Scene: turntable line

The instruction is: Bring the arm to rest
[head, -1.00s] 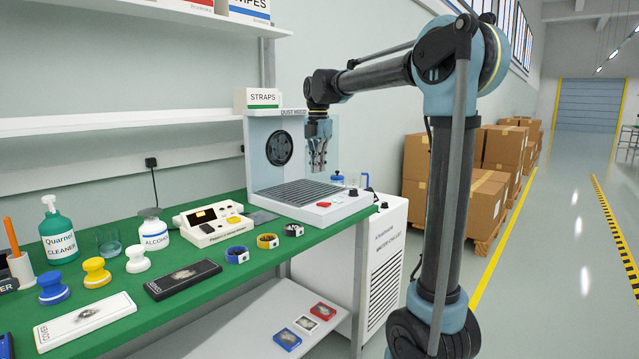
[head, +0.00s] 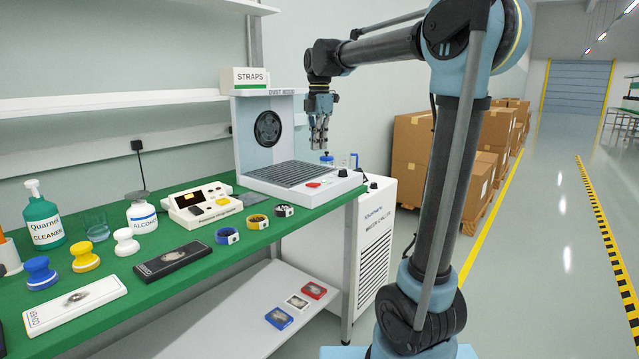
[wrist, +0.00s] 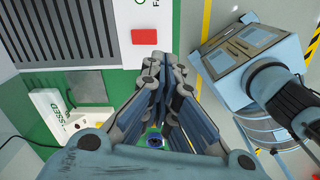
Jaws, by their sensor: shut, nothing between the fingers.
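My gripper (head: 319,136) hangs from my raised arm, fingers pointing down, above the right part of the dust hood's base (head: 346,184). It is shut and empty, clear of everything below it. In the wrist view its fingers (wrist: 163,62) come together near the middle of the picture, close to the red button (wrist: 147,37) of the hood in the picture. My arm stretches from the right side of the head view out to the left over the hood.
The green bench (head: 150,254) carries a tester box (head: 203,207), several straps, pads, bottles and two cases. The lower shelf (head: 215,316) holds three small trays. A white chiller (head: 376,230) stands beside the bench. Stacked cartons (head: 412,160) stand behind my arm. The aisle floor (head: 540,260) is clear.

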